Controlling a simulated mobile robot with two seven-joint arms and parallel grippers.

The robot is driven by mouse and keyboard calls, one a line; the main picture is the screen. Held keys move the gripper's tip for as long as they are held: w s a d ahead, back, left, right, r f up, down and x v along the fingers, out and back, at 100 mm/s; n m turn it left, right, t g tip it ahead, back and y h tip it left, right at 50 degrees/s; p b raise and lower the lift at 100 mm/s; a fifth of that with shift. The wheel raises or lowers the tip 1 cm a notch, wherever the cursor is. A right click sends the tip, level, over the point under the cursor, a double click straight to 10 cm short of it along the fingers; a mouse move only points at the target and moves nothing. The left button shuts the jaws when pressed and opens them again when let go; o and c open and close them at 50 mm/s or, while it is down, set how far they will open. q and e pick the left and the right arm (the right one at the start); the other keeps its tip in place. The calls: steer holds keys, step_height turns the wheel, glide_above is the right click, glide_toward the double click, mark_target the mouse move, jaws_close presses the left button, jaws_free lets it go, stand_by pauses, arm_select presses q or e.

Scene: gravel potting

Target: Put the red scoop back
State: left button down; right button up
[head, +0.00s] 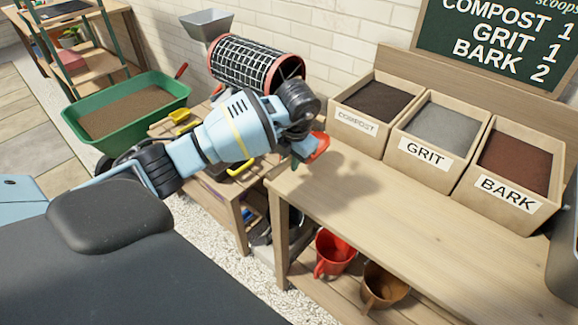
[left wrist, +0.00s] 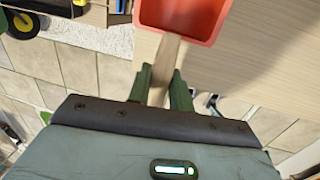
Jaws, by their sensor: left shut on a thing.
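The red scoop (head: 319,147) is partly hidden behind my left gripper (head: 303,150) in the head view. It is held above the left end of the wooden bench (head: 385,195). In the left wrist view the scoop's red open bowl (left wrist: 184,18) is at the top, and its wooden handle (left wrist: 167,62) runs down between the fingers of my left gripper (left wrist: 166,82). The fingers are shut on the handle. The bowl looks empty where it shows. My right gripper is not in view.
Bins of compost (head: 377,110), grit (head: 437,136) and bark (head: 508,172) line the back of the bench. A red mug-shaped pot (head: 333,253) and a brown one (head: 383,285) stand on the shelf below. A mesh drum (head: 250,65) is behind my arm. The bench front is clear.

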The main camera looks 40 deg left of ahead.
arm_select(q)
steer(key=shift+w+a, duration=0.15)
steer(key=shift+a, duration=0.05)
steer(key=shift+w+a+f, duration=0.1)
steer(key=shift+a+f, duration=0.05)
steer(key=shift+f, duration=1.6)
steer(key=shift+f, duration=0.15)
steer(key=c, duration=1.3)
jaws_free()
steer(key=shift+o, duration=0.2)
step_height(320, 180, up, 12)
steer(key=s+d, duration=0.1)
steer(key=d, duration=0.1)
steer(key=shift+p, duration=0.4)
